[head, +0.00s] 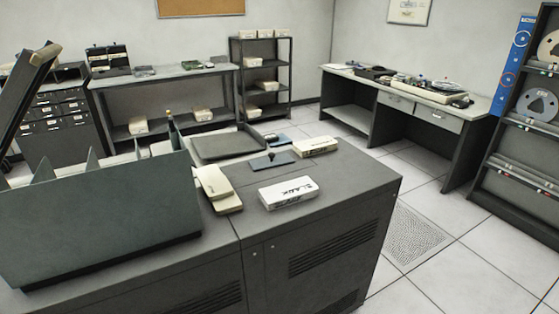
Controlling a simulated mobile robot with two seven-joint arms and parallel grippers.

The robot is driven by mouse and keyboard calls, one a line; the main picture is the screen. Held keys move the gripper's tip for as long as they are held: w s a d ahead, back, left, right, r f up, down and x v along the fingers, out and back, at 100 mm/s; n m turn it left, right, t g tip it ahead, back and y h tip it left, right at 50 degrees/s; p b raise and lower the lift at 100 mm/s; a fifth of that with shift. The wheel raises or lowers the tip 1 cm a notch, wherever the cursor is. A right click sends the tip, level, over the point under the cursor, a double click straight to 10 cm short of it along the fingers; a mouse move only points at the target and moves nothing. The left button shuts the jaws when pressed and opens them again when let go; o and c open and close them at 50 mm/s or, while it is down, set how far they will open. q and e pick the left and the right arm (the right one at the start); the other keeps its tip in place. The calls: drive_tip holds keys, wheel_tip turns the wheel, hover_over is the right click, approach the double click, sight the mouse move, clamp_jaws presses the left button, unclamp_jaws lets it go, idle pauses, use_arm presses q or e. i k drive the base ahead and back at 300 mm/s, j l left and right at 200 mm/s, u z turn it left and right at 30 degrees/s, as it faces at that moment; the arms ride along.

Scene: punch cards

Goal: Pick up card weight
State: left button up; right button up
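A flat dark plate with a small upright knob (271,161) lies on the grey cabinet top (335,182), and it looks like the card weight. It sits behind a white lettered box (288,191) and left of a second pale box (315,146). Nothing covers it in the head view. Neither of my grippers is in view.
A large grey-green bin with dividers (100,225) stands at the left front. Cream card stacks (217,188) lie beside it. A shallow dark tray (226,145) lies behind. A desk (460,112) and shelves stand along the walls; the tiled floor (470,245) at right is clear.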

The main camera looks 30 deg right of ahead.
sight(273, 161)
drive_tip(key=l, duration=0.8)
drive_tip(key=k+l, duration=0.1)
drive_tip(key=l, duration=0.65)
